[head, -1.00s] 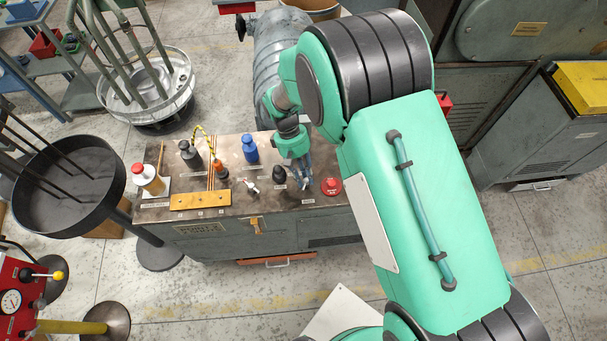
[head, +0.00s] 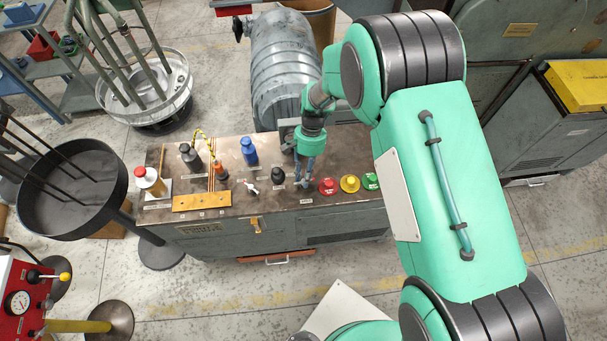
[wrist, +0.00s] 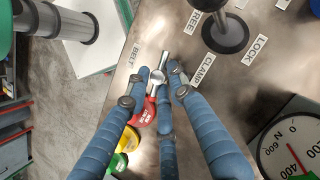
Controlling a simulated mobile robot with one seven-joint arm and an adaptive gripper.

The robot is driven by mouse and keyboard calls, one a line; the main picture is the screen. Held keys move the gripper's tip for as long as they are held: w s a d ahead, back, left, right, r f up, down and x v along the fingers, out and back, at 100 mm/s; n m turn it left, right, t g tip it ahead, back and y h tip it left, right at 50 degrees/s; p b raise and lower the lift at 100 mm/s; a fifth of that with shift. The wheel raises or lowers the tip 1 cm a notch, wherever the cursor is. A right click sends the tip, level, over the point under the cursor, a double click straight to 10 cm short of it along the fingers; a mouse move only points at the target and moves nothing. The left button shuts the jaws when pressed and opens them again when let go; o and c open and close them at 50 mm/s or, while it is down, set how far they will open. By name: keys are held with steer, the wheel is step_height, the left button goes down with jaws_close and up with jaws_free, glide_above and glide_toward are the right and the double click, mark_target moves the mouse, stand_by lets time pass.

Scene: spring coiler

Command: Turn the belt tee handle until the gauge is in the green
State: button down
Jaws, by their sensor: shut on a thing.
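The belt tee handle (wrist: 157,78) is a small silver metal tee beside the BELT label (wrist: 134,57) in the wrist view. My gripper (wrist: 155,87) has blue padded fingers that close around the tee handle. A white round gauge (wrist: 292,142) is cut off at the lower right of the wrist view. It has a red needle and some green at its lower edge; I cannot tell whether the needle is in the green.
Red (head: 328,186), yellow (head: 349,184) and green (head: 370,181) buttons stand right of my gripper on the bench (head: 215,235). A black knob (head: 278,175) stands close on the left, near the CLAMP label (wrist: 204,69). Bottles stand farther left. A grey ribbed drum (head: 285,65) is behind.

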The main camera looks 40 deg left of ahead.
steer(key=shift+s+d+m+g+y+p, duration=0.15)
steer(key=shift+m+y, duration=0.1)
steer(key=shift+m, duration=0.5)
steer(key=shift+w+m+g+y+p, duration=0.1)
steer(key=shift+m+y+p, duration=0.15)
steer(key=shift+m, duration=0.45)
steer(key=shift+s+d+m+g+y+p, duration=0.1)
steer(key=shift+m+y, duration=0.2)
steer(key=shift+m, duration=0.45)
steer(key=c, duration=1.5)
jaws_free()
steer(key=shift+r, duration=0.15)
steer(key=shift+w+a+r, duration=0.1)
steer(key=shift+w+r, duration=0.25)
steer(key=shift+r, duration=0.1)
steer(key=v, duration=1)
steer(key=shift+r, duration=0.35)
